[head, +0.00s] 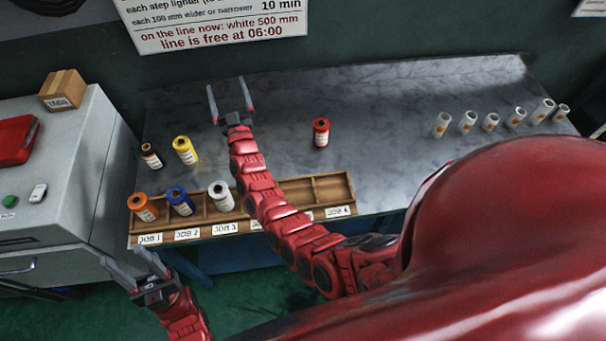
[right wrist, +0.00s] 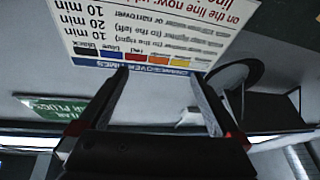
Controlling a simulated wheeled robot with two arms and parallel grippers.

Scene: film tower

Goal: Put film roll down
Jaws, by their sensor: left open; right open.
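A red film roll (head: 321,132) stands upright on the grey table, right of my right gripper (head: 231,101). A yellow roll (head: 185,150) and a black roll (head: 152,156) stand on the table at the left. An orange roll (head: 143,207), a blue roll (head: 180,200) and a white roll (head: 221,196) sit in the wooden tray (head: 330,187) behind JOB 1, JOB 2 and JOB 3. My right gripper is open and empty over the table. My left gripper (head: 140,268) is open and empty, in front of the tray's left end.
My right arm crosses the tray and hides part of it. Several white tubes (head: 468,122) stand at the table's right. A grey cabinet (head: 62,160) with a small box (head: 63,90) is at the left. A changeover sign (right wrist: 150,30) appears upside down in the right wrist view.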

